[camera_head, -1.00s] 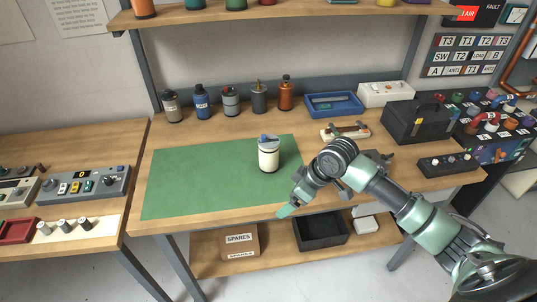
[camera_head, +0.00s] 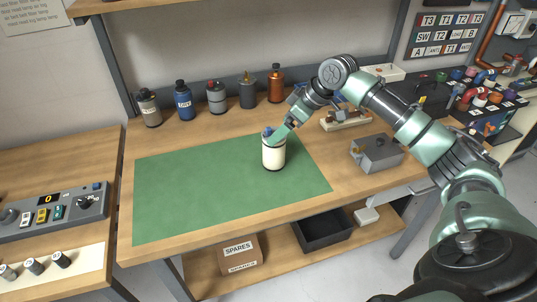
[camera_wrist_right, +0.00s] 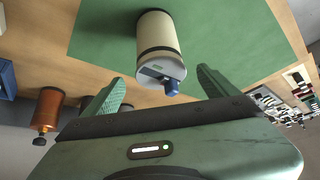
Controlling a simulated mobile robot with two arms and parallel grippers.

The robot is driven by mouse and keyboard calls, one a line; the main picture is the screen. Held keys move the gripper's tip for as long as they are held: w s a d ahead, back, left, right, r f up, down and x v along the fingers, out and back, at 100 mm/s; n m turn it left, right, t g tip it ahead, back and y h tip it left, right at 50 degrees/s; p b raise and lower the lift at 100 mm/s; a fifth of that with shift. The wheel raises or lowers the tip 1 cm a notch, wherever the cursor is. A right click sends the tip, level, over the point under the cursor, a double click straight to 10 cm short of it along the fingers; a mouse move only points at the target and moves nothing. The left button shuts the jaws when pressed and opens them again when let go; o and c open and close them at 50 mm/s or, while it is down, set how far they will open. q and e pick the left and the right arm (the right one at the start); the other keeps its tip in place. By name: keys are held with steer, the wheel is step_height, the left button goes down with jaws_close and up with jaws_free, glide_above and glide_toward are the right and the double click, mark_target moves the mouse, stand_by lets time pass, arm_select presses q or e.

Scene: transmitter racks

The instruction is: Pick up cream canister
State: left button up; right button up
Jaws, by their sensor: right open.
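The cream canister (camera_head: 273,153) stands upright on the green mat (camera_head: 200,190), near the mat's right side. It has dark bands at top and bottom and a grey lid with a blue knob. It also shows in the right wrist view (camera_wrist_right: 158,45), its lid end towards the gripper. My right gripper (camera_head: 277,136) is at the canister's upper part in the head view. In the wrist view its two fingers (camera_wrist_right: 160,85) are apart, with the lid and blue knob between or just ahead of the tips. Contact cannot be told. My left gripper is not in view.
Several bottles, including a blue one (camera_head: 184,101) and an orange one (camera_head: 276,85), stand along the bench's back edge. A grey box (camera_head: 376,153) sits right of the mat. The mat's left part is clear.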

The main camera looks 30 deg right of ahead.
mark_target(274, 150)
steer(key=shift+f, duration=0.25)
steer(key=shift+w+a+f, duration=0.1)
steer(key=shift+w+f, duration=0.1)
steer(key=shift+f, duration=0.05)
steer(key=p+x, duration=0.2)
steer(key=x, duration=0.4)
steer(key=shift+w+a+f+p, duration=0.1)
steer(key=shift+f+p, duration=0.1)
steer(key=shift+p, duration=0.1)
steer(key=shift+w+a+f, duration=0.1)
steer(key=shift+w+f, duration=0.05)
steer(key=shift+f, duration=0.2)
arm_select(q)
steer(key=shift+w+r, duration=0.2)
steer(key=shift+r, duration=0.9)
arm_select(e)
steer(key=shift+r, duration=0.1)
steer(key=c, duration=1.8)
